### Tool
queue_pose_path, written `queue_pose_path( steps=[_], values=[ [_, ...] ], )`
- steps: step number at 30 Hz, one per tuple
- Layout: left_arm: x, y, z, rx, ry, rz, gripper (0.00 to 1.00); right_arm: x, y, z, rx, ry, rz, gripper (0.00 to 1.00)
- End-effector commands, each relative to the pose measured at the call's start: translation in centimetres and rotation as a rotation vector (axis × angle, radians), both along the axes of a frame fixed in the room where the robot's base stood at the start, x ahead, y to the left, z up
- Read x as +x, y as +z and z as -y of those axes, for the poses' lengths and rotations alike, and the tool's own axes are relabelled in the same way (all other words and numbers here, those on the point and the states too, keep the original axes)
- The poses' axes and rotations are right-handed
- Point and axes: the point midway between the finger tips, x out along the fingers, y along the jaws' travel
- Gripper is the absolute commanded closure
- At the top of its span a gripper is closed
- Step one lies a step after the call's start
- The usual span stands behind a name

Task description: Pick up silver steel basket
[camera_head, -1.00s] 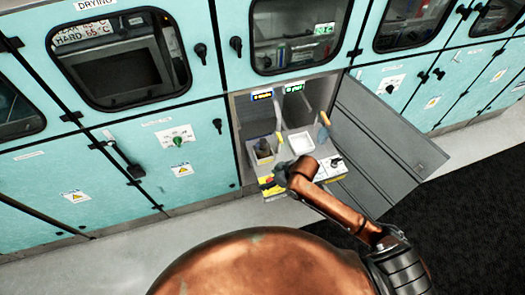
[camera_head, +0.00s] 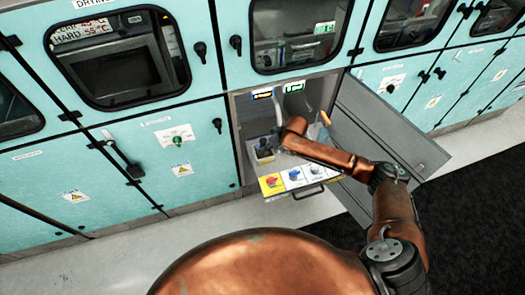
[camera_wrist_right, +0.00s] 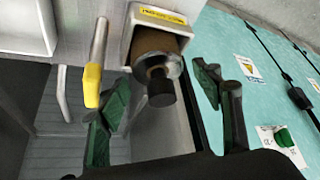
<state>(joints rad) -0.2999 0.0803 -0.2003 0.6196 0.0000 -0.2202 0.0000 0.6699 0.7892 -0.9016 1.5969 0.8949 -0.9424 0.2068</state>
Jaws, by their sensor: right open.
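A squarish holder (camera_head: 263,151) stands at the left of the open cabinet compartment, with a dark-topped round thing in it. In the right wrist view this round thing (camera_wrist_right: 158,68) is brownish, with a silver collar and a black knob, and sits in a pale holder with a yellow label (camera_wrist_right: 163,15). I cannot tell for sure that it is the steel basket. My right gripper (camera_wrist_right: 165,105) is open and empty, its dark green fingers on either side of the black knob in that view. In the head view its fingers are mostly hidden by my arm. My left gripper is not in view.
A grey door (camera_head: 385,125) stands open on the right. A yellow-tipped handle (camera_wrist_right: 92,85) is close beside the left finger in the wrist view. Teal cabinets (camera_head: 90,180) flank the compartment.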

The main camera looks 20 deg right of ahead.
Motion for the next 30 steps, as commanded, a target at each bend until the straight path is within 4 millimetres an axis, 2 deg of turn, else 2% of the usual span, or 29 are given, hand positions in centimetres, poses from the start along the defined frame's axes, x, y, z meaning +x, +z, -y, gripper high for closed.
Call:
queue_pose_path(
  steps=[5,13,22,30],
  values=[
    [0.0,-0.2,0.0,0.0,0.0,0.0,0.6,0.6,-1.1,-0.3,0.001,-0.001,0.001,0.4],
    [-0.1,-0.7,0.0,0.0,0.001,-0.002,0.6,2.2,-4.4,-1.2,0.0,0.0,0.0,0.4],
    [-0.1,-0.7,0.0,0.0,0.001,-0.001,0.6,2.4,-4.7,-1.3,0.0,0.0,0.001,0.4],
    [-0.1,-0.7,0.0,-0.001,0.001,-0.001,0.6,2.4,-4.7,-1.3,0.0,0.0,0.001,0.58]
  ],
)
